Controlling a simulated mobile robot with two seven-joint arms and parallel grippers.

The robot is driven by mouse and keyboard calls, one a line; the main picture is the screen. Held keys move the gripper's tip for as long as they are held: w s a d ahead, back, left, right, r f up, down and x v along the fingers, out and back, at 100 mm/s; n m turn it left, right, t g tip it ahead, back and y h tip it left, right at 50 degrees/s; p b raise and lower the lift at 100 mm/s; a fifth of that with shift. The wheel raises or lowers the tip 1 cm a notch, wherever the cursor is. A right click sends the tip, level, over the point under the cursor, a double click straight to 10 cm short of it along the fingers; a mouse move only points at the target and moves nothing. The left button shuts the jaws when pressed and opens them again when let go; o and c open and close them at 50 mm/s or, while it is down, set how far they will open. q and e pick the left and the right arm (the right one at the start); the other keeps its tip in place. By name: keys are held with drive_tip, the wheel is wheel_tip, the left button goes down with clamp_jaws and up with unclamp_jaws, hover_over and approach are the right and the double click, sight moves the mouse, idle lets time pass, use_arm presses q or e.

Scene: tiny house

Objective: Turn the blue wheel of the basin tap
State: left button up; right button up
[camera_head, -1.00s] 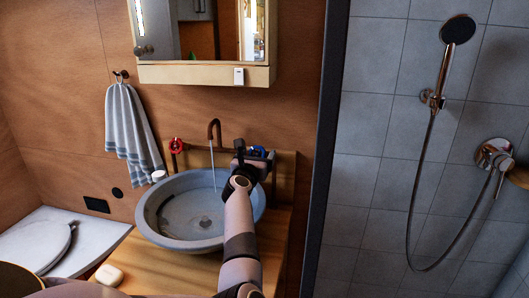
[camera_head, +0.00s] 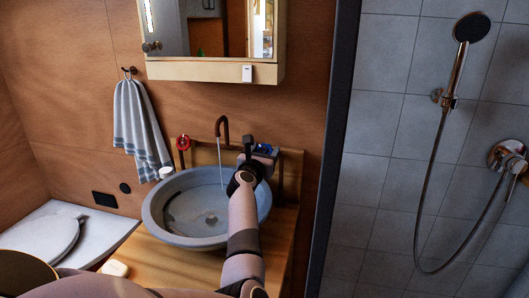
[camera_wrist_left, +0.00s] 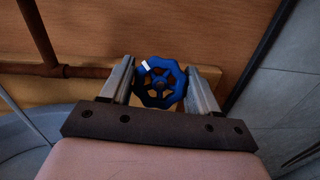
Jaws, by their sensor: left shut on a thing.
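The blue wheel (camera_wrist_left: 160,83) is a round, lobed handle with a white mark at its upper left. In the left wrist view it sits between the two metal fingers of my left gripper (camera_wrist_left: 161,78), which are shut on its sides. In the head view my left gripper (camera_head: 258,156) is at the right rear of the basin and hides most of the wheel. The tap's brown spout (camera_head: 221,125) arches over the basin (camera_head: 160,222), and a thin stream of water falls from it. My right gripper is not in view.
A red wheel (camera_head: 183,142) is left of the spout. A mirror cabinet (camera_head: 210,71) hangs above, and a striped towel (camera_head: 140,125) hangs at the left. A dark partition edge (camera_head: 335,150) stands right of the basin, with the shower beyond. A white soap (camera_head: 115,268) lies at the front left.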

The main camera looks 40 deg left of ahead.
use_arm(q)
drive_tip(key=m+h, duration=0.1)
drive_tip(key=m, duration=0.2)
drive_tip(key=m+h+p, duration=0.1)
drive_tip(key=m+h, duration=0.1)
drive_tip(key=m, duration=0.1)
drive_tip(key=shift+r+t, duration=0.15)
drive_tip(key=shift+t, duration=0.15)
drive_tip(key=shift+m+h, duration=1)
drive_tip(key=shift+m, duration=1)
drive_tip(key=o, duration=1)
drive_tip(key=shift+s+d, duration=0.15)
drive_tip(key=shift+s, duration=0.3)
drive_tip(key=shift+v, duration=3.05)
